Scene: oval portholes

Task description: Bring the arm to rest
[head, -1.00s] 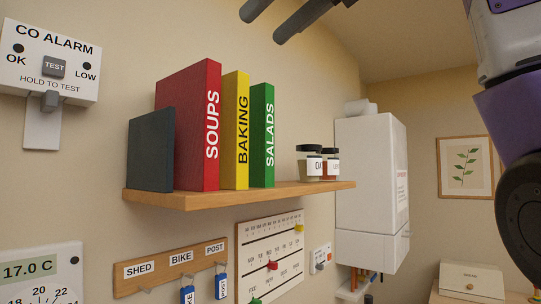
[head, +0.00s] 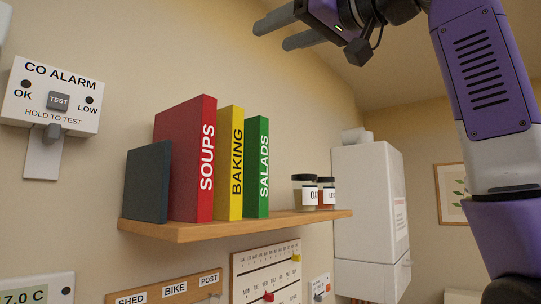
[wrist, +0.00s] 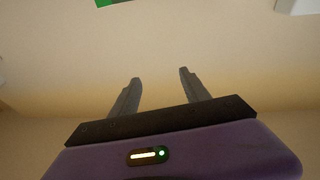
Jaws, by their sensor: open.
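My gripper (head: 275,30) is at the top of the head view, in the air above the shelf and apart from the books. Its two grey fingers point left. In the wrist view my gripper (wrist: 157,78) shows two fingers spread apart with nothing between them and a plain wall beyond. My purple and grey arm comes down the right side of the head view.
A wooden shelf (head: 175,231) on the wall holds red (head: 185,160), yellow (head: 229,165) and green (head: 256,168) books, a dark panel (head: 148,182) and two jars. A white cabinet (head: 362,205) hangs to the right. A CO alarm (head: 52,95) is at left.

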